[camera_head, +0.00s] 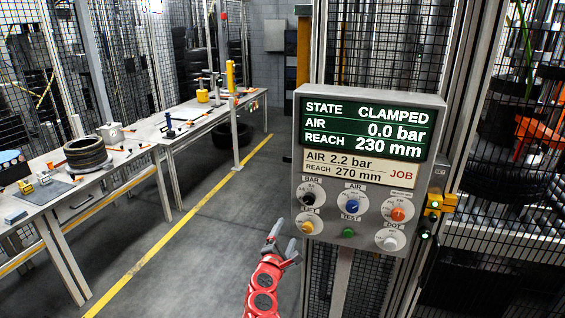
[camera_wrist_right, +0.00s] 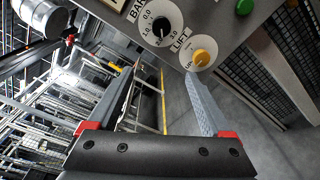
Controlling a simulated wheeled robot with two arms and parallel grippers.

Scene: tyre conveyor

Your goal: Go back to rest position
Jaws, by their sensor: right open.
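My right gripper (camera_head: 286,243) is in the head view, just below and left of the control panel (camera_head: 441,105), near its yellow knob (camera_head: 307,227). In the right wrist view its two fingers (camera_wrist_right: 160,82) are spread with nothing between them. The yellow knob (camera_wrist_right: 201,57), labelled LIFT, and a black BAR knob (camera_wrist_right: 161,27) show beyond the fingertips. I cannot tell from these views how close the fingertips are to the panel. The panel's screen (camera_head: 362,128) reads STATE CLAMPED, AIR 0.0 bar, REACH 230 mm. My left gripper is not in view.
A job label (camera_head: 358,168) reads AIR 2.2 bar, REACH 270 mm. Workbenches with tools and a tyre (camera_head: 86,155) stand at the left. Mesh fencing (camera_head: 510,205) is at the right. The grey floor (camera_head: 200,240) between benches and panel is clear.

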